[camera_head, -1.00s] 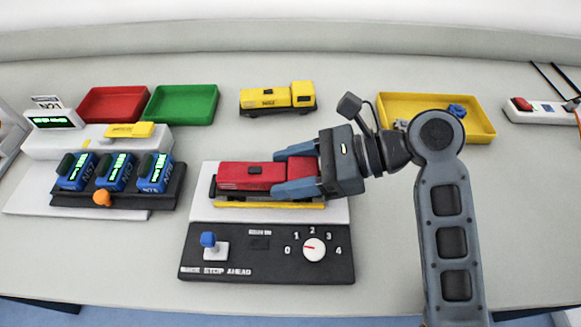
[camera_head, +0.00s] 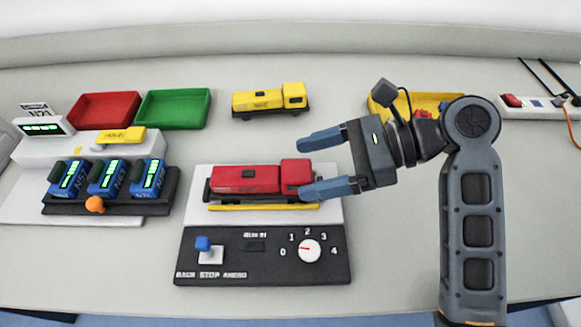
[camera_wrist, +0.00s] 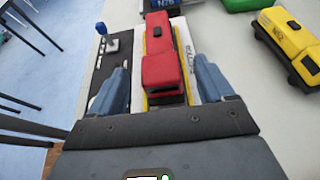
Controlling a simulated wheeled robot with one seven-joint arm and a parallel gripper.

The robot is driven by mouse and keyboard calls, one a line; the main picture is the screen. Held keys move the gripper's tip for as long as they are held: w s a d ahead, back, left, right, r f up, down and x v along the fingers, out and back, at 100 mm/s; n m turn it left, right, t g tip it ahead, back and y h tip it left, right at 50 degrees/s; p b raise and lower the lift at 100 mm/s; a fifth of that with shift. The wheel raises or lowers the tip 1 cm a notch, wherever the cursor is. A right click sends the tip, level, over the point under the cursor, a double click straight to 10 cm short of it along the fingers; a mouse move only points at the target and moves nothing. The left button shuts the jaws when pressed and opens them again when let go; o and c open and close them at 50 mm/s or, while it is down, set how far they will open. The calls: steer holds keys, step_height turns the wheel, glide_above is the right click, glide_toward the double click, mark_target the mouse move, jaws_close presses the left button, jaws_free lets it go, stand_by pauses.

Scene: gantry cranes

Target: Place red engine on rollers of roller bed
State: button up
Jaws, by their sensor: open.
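The red engine (camera_head: 247,179) sits upright on the roller bed (camera_head: 328,212), along the strip with the yellow edge. The rollers under it are hidden. In the wrist view the red engine (camera_wrist: 161,62) lies between the two blue fingers, with its cab end nearest. My gripper (camera_head: 322,165) is open and empty at the right end of the engine. One finger is behind the cab and the other is by its front side; a gap shows between the fingers and the engine in the wrist view.
A black control panel (camera_head: 262,266) with a blue lever and a dial is in front of the bed. A yellow engine (camera_head: 270,102) stands behind. Red (camera_head: 104,110), green (camera_head: 172,108) and yellow (camera_head: 440,101) trays line the back. A charger with blue batteries (camera_head: 108,178) is at left.

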steer(key=v, duration=0.6)
steer(key=shift+d+r, duration=0.2)
steer(key=shift+d, duration=0.1)
stand_by(2.1)
